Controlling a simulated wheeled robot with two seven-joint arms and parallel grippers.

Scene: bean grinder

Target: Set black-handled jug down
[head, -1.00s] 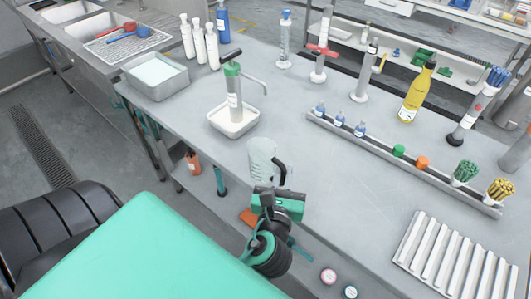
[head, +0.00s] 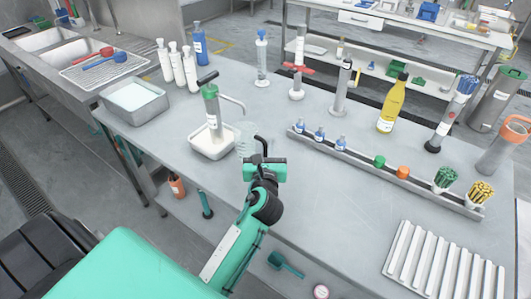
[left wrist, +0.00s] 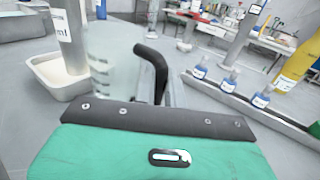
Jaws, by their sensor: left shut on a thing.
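The jug (head: 245,143) is clear and has a black handle (head: 261,144). It stands out faintly against the grey table (head: 325,205) in the head view. My left gripper (head: 264,162) is shut on the jug by its handle side. In the left wrist view the jug (left wrist: 112,62) fills the area left of centre, with the black handle (left wrist: 152,58) rising beside it. The gripper body hides the jug's lower part, so I cannot tell whether its base touches the table. My right gripper is not in view.
A white tray (head: 229,153) with a green-topped pump dispenser (head: 212,110) stands just left of the jug. A long rack (head: 345,160) with small blue bottles lies to the right. A ribbed white tray (head: 440,262) is at the front right. The table between is clear.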

